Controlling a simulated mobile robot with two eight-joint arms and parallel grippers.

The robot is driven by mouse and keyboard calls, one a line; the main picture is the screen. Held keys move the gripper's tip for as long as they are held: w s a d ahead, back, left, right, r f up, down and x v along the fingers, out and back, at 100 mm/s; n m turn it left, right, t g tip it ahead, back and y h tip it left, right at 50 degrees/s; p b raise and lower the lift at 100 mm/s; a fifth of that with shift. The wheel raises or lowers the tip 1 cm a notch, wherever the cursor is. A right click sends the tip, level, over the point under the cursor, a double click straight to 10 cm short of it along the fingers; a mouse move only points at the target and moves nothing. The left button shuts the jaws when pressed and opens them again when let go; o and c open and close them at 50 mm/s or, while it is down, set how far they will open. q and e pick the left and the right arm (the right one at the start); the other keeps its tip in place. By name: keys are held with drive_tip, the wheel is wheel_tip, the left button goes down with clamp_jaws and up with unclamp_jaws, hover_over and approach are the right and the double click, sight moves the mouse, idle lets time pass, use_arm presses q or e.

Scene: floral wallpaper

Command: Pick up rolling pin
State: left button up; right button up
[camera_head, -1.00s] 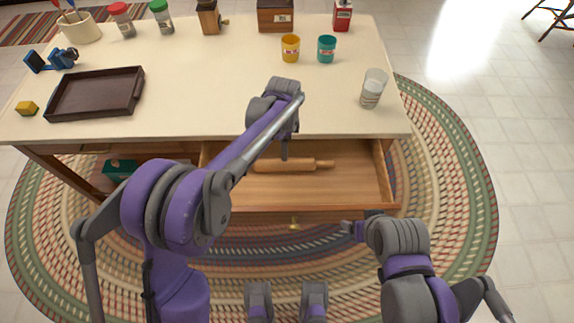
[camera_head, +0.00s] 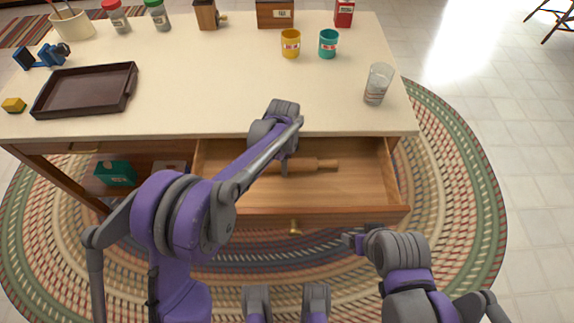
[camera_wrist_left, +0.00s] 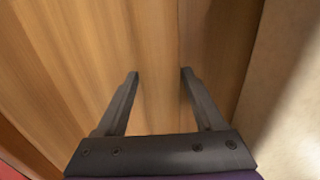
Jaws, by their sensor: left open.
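The wooden rolling pin (camera_head: 318,165) lies crosswise in the open drawer (camera_head: 350,192) under the table top. My left arm hides part of it in the head view. My left gripper (camera_head: 284,172) points down into the drawer over the pin. In the left wrist view my left gripper (camera_wrist_left: 160,74) has its fingers apart, with wood-coloured surface between and beyond them. I cannot tell pin from drawer floor there, or whether the fingers touch the pin. My right gripper (camera_head: 350,239) is in front of the drawer at the right; its jaw opening is too small to judge.
The table (camera_head: 210,100) holds a dark tray (camera_head: 60,110), a yellow cup (camera_head: 291,43), a teal cup (camera_head: 328,43) and a glass (camera_head: 378,84). The drawer's front edge with its knob (camera_head: 295,228) stands between my body and the pin. A teal box (camera_head: 116,173) sits on the shelf at left.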

use_arm(q)
drive_tip(key=shift+c, duration=0.2)
drive_tip(key=c, duration=0.8)
wheel_tip(320, 180, up, 13)
drive_tip(key=p, duration=0.7)
